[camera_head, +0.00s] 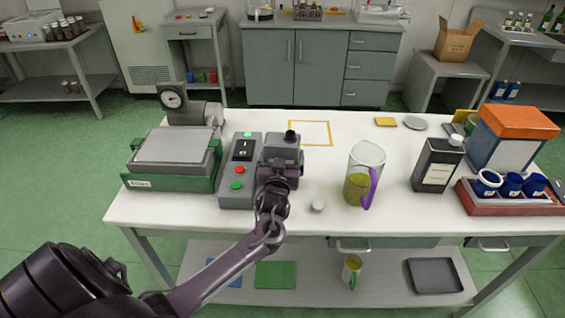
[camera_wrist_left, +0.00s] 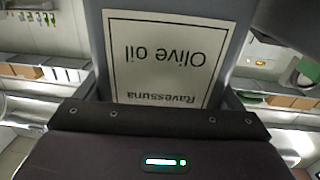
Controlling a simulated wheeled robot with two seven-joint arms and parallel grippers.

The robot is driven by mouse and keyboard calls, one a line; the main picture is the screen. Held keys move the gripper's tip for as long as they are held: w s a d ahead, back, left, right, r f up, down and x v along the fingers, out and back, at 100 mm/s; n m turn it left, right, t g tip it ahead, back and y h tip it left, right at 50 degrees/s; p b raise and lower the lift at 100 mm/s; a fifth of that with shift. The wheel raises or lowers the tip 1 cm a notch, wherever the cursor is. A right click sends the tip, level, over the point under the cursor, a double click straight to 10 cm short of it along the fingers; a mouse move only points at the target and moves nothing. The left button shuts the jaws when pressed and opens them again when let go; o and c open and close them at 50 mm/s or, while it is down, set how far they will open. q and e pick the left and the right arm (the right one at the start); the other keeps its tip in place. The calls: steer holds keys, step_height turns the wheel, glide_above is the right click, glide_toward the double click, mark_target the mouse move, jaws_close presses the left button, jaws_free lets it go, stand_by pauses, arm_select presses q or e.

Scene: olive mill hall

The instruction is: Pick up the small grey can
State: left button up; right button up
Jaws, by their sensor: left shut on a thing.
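The small grey can (camera_head: 282,149), with a black cap on top, is in front of my left gripper (camera_head: 279,172) in the head view. My left gripper is shut on it, and the dark jaws cover its lower part. The can looks upright, just right of the control box. I cannot tell whether its base touches the table. In the left wrist view the grey can (camera_wrist_left: 158,55) fills the upper middle, its pale olive oil label appearing upside down. My right gripper is not in view.
The control box (camera_head: 240,170) with coloured buttons is close on the left, beside a scale (camera_head: 172,158). A glass jug (camera_head: 366,165) with a purple handle stands to the right, near a dark can (camera_head: 436,166). A yellow outlined square (camera_head: 311,122) lies empty behind.

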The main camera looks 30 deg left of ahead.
arm_select(q)
steer(key=shift+r, duration=0.1)
steer(key=shift+c, duration=0.5)
steer(key=shift+w+r, duration=0.1)
steer(key=shift+r, duration=0.15)
steer(key=shift+r, duration=1.05)
step_height(320, 180, up, 17)
steer(key=b, duration=0.2)
steer(key=shift+b, duration=0.35)
steer(key=shift+r, duration=0.2)
